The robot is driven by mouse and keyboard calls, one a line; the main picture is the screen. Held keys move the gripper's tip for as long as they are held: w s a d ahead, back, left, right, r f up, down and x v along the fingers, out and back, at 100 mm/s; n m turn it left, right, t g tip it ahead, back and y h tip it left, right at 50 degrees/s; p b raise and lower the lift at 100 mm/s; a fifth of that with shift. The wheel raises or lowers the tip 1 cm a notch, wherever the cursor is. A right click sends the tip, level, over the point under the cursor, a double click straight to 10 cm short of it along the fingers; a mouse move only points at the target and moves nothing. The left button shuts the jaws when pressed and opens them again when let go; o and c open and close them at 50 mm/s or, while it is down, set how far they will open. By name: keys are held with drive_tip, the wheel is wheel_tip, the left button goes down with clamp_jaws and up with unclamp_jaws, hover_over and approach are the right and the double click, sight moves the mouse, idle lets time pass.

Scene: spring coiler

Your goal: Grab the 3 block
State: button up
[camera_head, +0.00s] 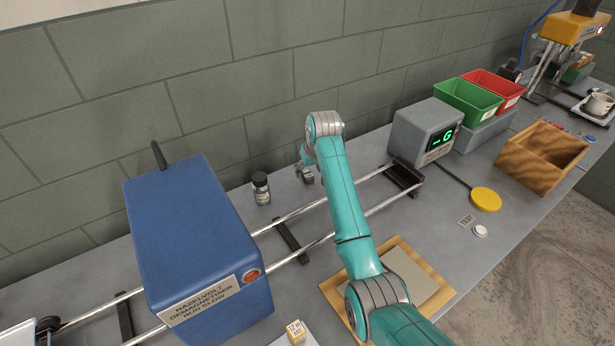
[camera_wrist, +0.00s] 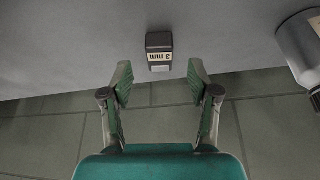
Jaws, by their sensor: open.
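The 3 block (camera_wrist: 159,43) is a small dark block with a pale label that reads like "3 mm", upside down, in the upper middle of the wrist view. My gripper (camera_wrist: 160,76) is open, its two green fingers apart with nothing between them. The block is centred just beyond the fingertips, apart from both. In the head view my gripper (camera_head: 306,172) is low over the bench near the back wall; the block cannot be told clearly from it there.
A blue demagnetiser (camera_head: 195,240) sits over metal rails (camera_head: 300,210). A grey display box (camera_head: 425,130), green bin (camera_head: 468,98), red bin (camera_head: 495,86) and wooden box (camera_head: 541,155) stand right.

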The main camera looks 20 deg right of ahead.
sight(308, 174)
drive_tip(key=shift+x, duration=1.5)
clamp_jaws()
